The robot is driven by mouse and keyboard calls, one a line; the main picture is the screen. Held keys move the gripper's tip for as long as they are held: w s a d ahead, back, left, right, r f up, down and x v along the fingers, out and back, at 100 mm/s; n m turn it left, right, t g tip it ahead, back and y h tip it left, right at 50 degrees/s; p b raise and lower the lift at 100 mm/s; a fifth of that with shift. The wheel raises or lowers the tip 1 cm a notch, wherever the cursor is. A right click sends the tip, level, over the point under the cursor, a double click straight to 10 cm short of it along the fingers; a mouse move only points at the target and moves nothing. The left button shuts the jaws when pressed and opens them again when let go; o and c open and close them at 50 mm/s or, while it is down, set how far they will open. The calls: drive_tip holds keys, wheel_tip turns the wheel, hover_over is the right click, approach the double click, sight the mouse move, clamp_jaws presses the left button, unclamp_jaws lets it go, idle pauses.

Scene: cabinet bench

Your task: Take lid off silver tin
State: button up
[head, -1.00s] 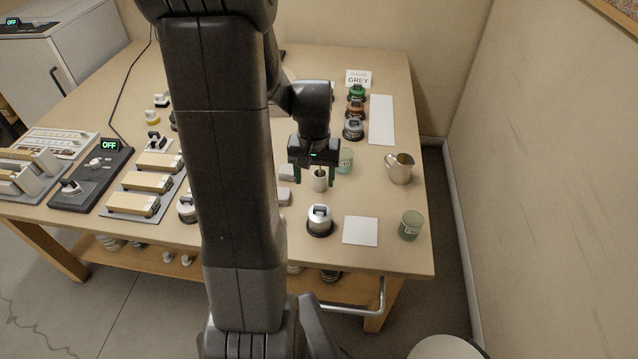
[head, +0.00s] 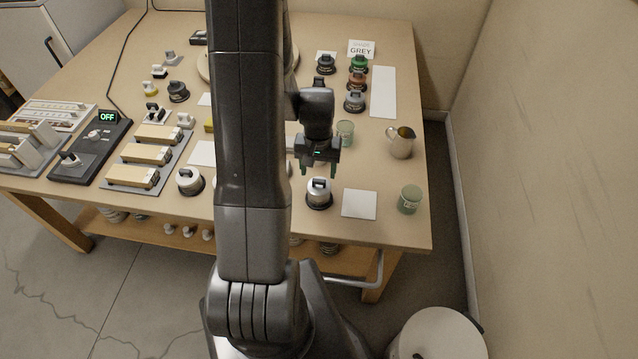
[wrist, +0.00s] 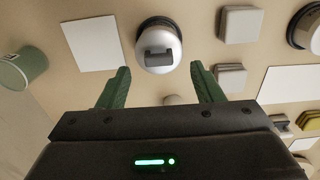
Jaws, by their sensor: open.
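The silver tin (head: 319,196) stands upright on the bench near its front edge, with a silver lid and a dark handle on top. In the wrist view its lid (wrist: 158,47) shows from above, with the dark bar handle (wrist: 158,57) across it. My gripper (head: 319,171) is open and empty, just behind and above the tin in the head view. In the wrist view its two green fingers (wrist: 161,85) point towards the tin, one on each side of its line, and the lid lies beyond their tips. They look apart from it.
A white square mat (head: 359,204) lies right of the tin, with a green cup (head: 409,199) beyond it. Another silver-lidded tin (head: 189,181) stands to the left. A metal pitcher (head: 401,142) and a green glass (head: 345,133) stand farther back. Pale blocks (wrist: 240,24) lie near the tin.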

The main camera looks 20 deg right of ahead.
sight(319, 180)
drive_tip(key=shift+w+d+f+p, duration=0.15)
drive_tip(key=shift+f+p, duration=0.3)
drive_tip(key=shift+f, duration=1.8)
drive_tip(key=c, duration=1.1)
drive_tip(key=shift+o, duration=0.2)
drive_tip(key=shift+r, duration=0.15)
